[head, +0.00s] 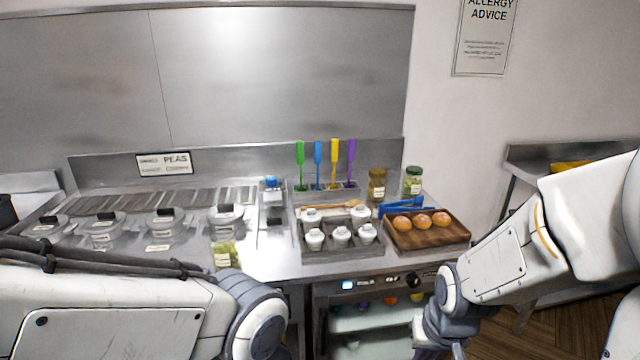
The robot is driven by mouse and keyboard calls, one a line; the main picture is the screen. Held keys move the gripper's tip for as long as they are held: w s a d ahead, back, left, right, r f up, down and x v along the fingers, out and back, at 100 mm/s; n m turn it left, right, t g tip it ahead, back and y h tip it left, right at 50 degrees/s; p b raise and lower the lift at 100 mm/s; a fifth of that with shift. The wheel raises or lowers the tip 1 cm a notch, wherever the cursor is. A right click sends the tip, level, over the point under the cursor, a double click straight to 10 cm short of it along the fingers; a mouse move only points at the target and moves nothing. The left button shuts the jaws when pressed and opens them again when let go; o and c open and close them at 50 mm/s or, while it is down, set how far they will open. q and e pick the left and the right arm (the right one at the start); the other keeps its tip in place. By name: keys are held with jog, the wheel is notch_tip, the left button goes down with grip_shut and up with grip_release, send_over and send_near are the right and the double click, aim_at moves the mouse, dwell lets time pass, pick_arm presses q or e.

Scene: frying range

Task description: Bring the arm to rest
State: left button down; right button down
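My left arm reaches in from the lower left, low in front of the counter. Its gripper is outside the frame, below the bottom edge. My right arm comes in from the right and bends down in front of the counter's right end. Its wrist shows at the bottom edge, and its fingers are cut off by the frame. Neither arm is seen touching anything on the counter (275,262).
A wooden tray with buns (428,240) and a grey tray of small white pots (340,252) sit near the front edge. Lidded containers (165,228) line the left. Coloured utensils (325,165) stand behind. Jars (377,185) stand back right. A side table (570,152) is at far right.

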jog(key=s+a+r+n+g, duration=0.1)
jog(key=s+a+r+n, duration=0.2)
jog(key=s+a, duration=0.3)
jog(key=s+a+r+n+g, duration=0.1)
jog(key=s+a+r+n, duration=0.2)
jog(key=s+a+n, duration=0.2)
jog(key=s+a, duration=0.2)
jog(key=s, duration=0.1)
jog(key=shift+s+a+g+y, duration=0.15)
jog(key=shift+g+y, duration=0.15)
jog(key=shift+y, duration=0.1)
